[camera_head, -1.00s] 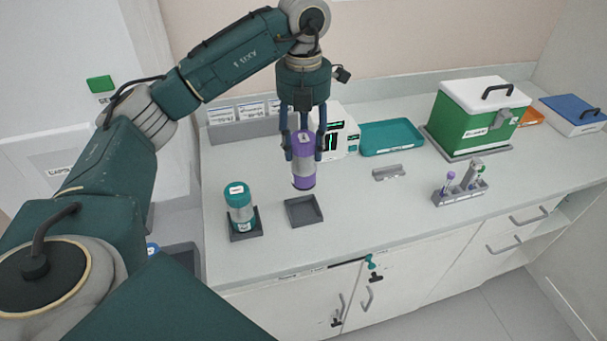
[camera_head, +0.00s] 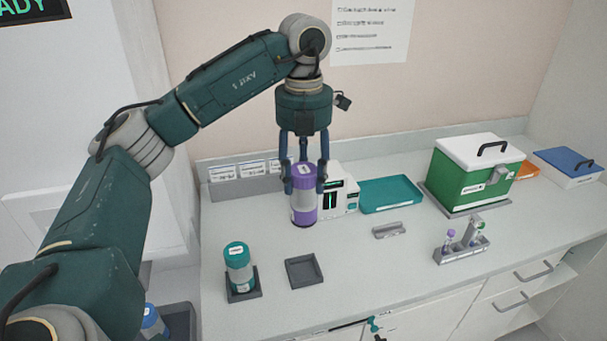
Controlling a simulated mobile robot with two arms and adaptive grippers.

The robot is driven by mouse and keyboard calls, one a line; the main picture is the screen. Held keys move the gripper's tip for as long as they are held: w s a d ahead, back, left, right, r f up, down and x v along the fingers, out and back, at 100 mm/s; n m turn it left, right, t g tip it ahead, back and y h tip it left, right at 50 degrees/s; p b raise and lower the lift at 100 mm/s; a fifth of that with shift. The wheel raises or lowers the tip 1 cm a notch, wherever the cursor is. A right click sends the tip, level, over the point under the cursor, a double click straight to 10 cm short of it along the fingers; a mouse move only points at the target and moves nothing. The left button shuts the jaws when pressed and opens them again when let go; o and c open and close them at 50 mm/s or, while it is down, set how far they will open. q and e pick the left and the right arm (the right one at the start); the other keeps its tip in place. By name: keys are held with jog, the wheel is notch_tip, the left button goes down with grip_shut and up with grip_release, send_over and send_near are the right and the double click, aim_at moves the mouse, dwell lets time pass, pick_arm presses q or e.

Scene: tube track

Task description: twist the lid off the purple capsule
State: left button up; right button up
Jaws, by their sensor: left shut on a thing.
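The purple capsule (camera_head: 304,204) has a clear middle, a purple base and a purple lid (camera_head: 303,172) with a small label on top. It hangs upright above the counter, behind the empty square grey holder (camera_head: 303,271). My left gripper (camera_head: 304,186) points down and is shut on the capsule at its lid, one finger on each side. The lid sits on the capsule body. My right gripper is not in view.
A teal-lidded capsule (camera_head: 238,267) stands in a second square holder at the left. Behind are a white device (camera_head: 343,193) and a teal tray (camera_head: 391,195). A green box (camera_head: 470,178) and a tube rack (camera_head: 461,250) stand at the right. The front middle counter is clear.

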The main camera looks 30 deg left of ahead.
pick_arm(q)
jog(key=f+n, duration=0.2)
jog(key=f+n+p, duration=0.1)
jog(key=f+n, duration=0.1)
jog(key=f+n+p, duration=0.1)
jog(key=f+n, duration=0.2)
jog(key=shift+w+d, duration=0.15)
jog(key=shift+w, duration=0.2)
notch_tip(320, 180, down, 10)
jog(key=m+b, duration=0.2)
jog(key=m, duration=1.1)
jog(key=shift+s+b, duration=0.35)
jog(key=shift+f+b, duration=0.2)
jog(key=shift+b, duration=0.15)
dwell(0.3)
